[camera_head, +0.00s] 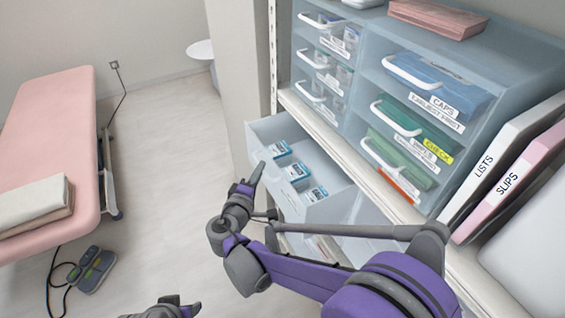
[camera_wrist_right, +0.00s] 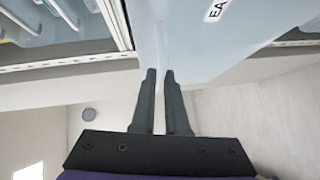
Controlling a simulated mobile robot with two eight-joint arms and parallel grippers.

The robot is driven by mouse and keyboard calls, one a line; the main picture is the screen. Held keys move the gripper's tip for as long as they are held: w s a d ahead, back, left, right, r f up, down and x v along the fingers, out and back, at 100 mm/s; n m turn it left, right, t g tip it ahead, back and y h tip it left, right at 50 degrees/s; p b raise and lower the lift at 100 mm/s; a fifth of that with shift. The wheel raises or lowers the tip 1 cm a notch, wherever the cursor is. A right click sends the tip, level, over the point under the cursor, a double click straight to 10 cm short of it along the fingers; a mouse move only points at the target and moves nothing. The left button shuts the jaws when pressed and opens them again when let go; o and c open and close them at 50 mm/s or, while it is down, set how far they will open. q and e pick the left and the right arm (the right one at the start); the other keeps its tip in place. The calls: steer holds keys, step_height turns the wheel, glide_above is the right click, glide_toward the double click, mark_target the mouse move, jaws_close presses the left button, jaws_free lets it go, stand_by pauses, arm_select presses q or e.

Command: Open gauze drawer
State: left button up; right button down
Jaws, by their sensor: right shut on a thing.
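A pale translucent drawer (camera_head: 268,128) below the shelf edge stands pulled out, with several small blue-and-white boxes (camera_head: 296,171) inside. I cannot read a label that names it as the gauze drawer. My right gripper (camera_head: 256,172) is at the drawer's front, its fingers close together and shut on the drawer front. The exact part held, such as a handle, is hidden. In the right wrist view the fingers (camera_wrist_right: 160,75) reach to a pale translucent panel (camera_wrist_right: 190,40) with a partly visible label "EA". My left gripper (camera_head: 178,303) shows only at the bottom edge, too cut off to judge.
A blue-grey drawer unit (camera_head: 370,75) with white handles stands on the shelf above. Binders "LISTS" (camera_head: 490,160) and "SLIPS" (camera_head: 512,182) stand to its right. A pink treatment bed (camera_head: 55,120) is at left. Open floor (camera_head: 165,160) lies between, with a pedal (camera_head: 92,270).

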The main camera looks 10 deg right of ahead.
arm_select(q)
steer(key=shift+f, duration=0.25)
arm_select(e)
steer(key=s+a, duration=0.2)
steer(key=a, duration=0.5)
steer(key=shift+s, duration=0.3)
steer(key=c, duration=0.9)
jaws_free()
steer(key=shift+c, duration=0.2)
arm_select(q)
steer(key=shift+s, duration=0.1)
